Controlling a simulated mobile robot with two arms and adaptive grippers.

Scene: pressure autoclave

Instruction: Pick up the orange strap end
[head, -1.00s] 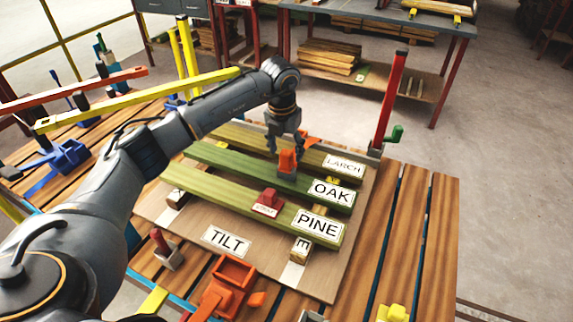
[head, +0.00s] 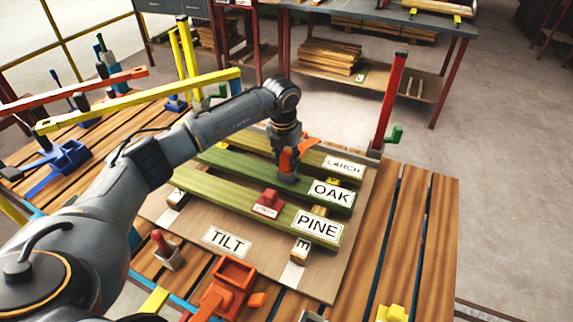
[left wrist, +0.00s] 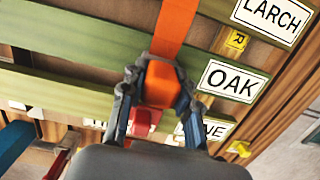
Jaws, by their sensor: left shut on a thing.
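The orange strap end (head: 286,162) is a small block over the green OAK board (head: 243,169). My left gripper (head: 289,173) reaches down over it from behind in the head view. In the left wrist view the strap end (left wrist: 161,84) sits between the two fingers (left wrist: 158,98), which are shut on it. The orange strap (left wrist: 174,30) runs away from the block toward the top of that view. Whether the block still touches the board is hidden by the gripper. My right gripper is not in view.
The LARCH board (head: 322,160) lies behind and the PINE board (head: 240,205) in front. A red block (head: 268,201) sits by the PINE board. A red upright clamp (head: 390,100) stands at the back right. An orange ratchet (head: 228,285) lies at the front.

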